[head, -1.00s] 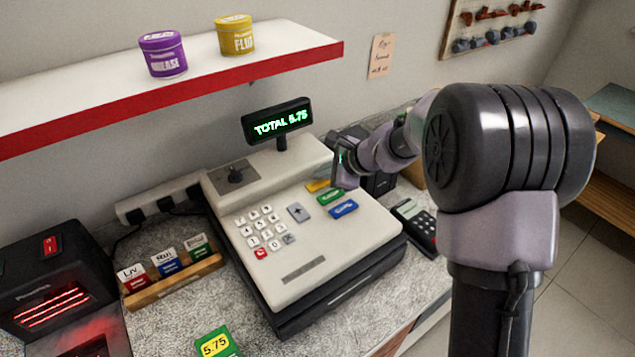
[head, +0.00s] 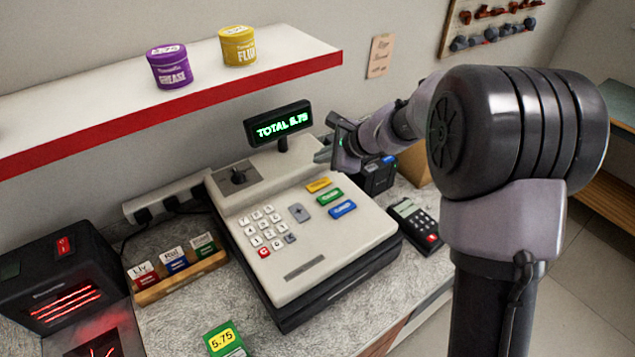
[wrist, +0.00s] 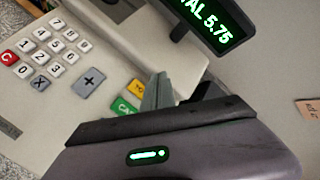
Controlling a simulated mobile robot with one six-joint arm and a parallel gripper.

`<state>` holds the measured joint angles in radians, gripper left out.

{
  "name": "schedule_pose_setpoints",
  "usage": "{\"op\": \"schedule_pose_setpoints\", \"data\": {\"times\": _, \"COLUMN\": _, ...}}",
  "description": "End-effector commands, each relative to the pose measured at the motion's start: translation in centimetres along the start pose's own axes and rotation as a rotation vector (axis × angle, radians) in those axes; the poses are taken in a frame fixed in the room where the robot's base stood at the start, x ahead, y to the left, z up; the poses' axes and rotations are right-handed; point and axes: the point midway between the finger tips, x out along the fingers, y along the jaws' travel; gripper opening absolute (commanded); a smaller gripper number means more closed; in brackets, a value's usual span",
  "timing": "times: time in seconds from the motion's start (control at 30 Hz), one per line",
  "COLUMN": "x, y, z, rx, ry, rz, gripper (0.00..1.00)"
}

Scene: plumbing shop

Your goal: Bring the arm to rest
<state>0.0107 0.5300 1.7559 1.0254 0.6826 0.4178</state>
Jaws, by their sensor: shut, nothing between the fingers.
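My gripper (head: 325,153) is shut and empty. In the head view it hangs above the right rear of the cash register (head: 318,248), apart from its keys. In the wrist view my gripper's fingers (wrist: 158,92) point toward the register, and they cover part of the yellow and green keys. The register's display (head: 279,123) reads TOTAL 5.75, and it also shows in the wrist view (wrist: 215,18).
A card terminal (head: 416,223) lies right of the register. A wooden holder with cards (head: 180,274) and a black machine with red glowing bars (head: 60,285) stand left. A red-edged shelf (head: 110,105) holds a purple tub (head: 168,66) and a yellow tub (head: 238,46).

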Motion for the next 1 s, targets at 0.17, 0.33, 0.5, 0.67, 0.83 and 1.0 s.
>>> {"op": "schedule_pose_setpoints", "data": {"times": 0.17, "x": -0.1, "y": 0.0, "z": 0.0, "rx": -0.002, "ry": 0.0, "rz": 0.0, "gripper": 0.0}}
{"op": "schedule_pose_setpoints", "data": {"times": 0.33, "x": -4.4, "y": 2.6, "z": 2.1, "rx": -0.199, "ry": 0.009, "rz": 0.017, "gripper": 0.0}}
{"op": "schedule_pose_setpoints", "data": {"times": 0.5, "x": -13.0, "y": 11.9, "z": 3.9, "rx": -0.629, "ry": 0.073, "rz": 0.09, "gripper": 0.0}}
{"op": "schedule_pose_setpoints", "data": {"times": 0.67, "x": -18.4, "y": 22.1, "z": 2.1, "rx": -0.988, "ry": 0.178, "rz": 0.178, "gripper": 0.0}}
{"op": "schedule_pose_setpoints", "data": {"times": 0.83, "x": -20.9, "y": 28.9, "z": -0.8, "rx": -1.209, "ry": 0.274, "rz": 0.256, "gripper": 0.0}}
{"op": "schedule_pose_setpoints", "data": {"times": 1.0, "x": -21.6, "y": 30.5, "z": -1.7, "rx": -1.266, "ry": 0.303, "rz": 0.283, "gripper": 0.0}}
